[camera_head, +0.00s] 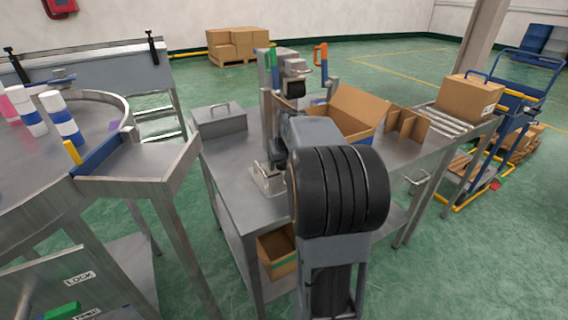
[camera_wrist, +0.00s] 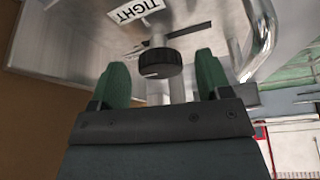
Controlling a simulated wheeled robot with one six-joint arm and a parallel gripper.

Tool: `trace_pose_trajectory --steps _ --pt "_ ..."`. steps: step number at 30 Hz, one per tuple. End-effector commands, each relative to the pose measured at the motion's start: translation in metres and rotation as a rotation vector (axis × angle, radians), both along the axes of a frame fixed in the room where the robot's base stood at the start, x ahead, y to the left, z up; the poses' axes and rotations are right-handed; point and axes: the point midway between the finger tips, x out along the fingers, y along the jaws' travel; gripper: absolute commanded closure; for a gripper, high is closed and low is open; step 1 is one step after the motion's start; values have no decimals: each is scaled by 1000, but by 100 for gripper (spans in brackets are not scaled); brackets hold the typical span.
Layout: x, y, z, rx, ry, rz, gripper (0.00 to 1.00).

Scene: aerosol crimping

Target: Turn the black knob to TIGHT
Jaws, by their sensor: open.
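The black knob (camera_wrist: 160,63) shows in the wrist view, on a metal shaft below a grey metal plate. A white label reading TIGHT (camera_wrist: 135,11) is on the plate above it, upside down in the picture. My gripper (camera_wrist: 164,75) is open, with one green finger on each side of the knob; gaps show between the fingers and the knob. A pale mark shows on the knob's lower rim.
In the wrist view a bent metal tube (camera_wrist: 262,38) runs close to the right finger. In the head view the metal bench (camera_head: 226,160) carries a grey lidded box (camera_head: 219,122), an open cardboard box (camera_head: 352,114) and a device with green and orange handles (camera_head: 321,56).

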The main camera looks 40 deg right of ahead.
Motion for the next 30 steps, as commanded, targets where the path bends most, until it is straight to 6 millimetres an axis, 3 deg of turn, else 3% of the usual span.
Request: trace_pose_trajectory --steps 8,24,30 --pt "0 0 -1 0 0 0 29" --pt "0 0 -1 0 -1 0 78" --pt "0 0 0 0 -1 -16 78"
